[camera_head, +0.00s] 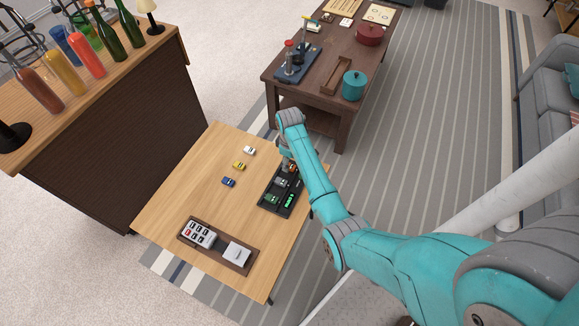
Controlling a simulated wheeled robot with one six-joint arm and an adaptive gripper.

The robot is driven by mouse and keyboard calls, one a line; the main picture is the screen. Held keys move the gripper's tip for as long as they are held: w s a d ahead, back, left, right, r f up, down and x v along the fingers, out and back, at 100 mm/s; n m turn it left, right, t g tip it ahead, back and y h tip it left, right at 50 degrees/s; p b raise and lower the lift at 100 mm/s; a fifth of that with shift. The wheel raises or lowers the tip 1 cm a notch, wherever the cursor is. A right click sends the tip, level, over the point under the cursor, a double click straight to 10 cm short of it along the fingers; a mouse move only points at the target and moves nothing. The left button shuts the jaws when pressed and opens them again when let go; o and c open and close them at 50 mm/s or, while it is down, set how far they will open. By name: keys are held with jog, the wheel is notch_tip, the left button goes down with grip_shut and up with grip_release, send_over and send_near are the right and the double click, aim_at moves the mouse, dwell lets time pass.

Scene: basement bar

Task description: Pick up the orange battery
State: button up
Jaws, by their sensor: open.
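A black tray (266,204) lies near the right edge of the light wooden table, with small items in it. Bright green items (289,200) show in its near part. A small orange patch (294,167), perhaps the orange battery, shows at the tray's far end, right beside my gripper; most of it is hidden. My gripper (288,168) points down over that far end and is open. The arm covers part of this area, and I cannot tell whether the fingers are around the orange thing or touching it.
White (249,150), yellow (239,166) and blue (228,182) toy cars stand left of the tray. The table's middle is clear. A dark wooden table (312,83) stands beyond.

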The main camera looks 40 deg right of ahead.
jog(key=shift+f, duration=1.15)
grip_shut()
jog(key=shift+r, duration=0.1)
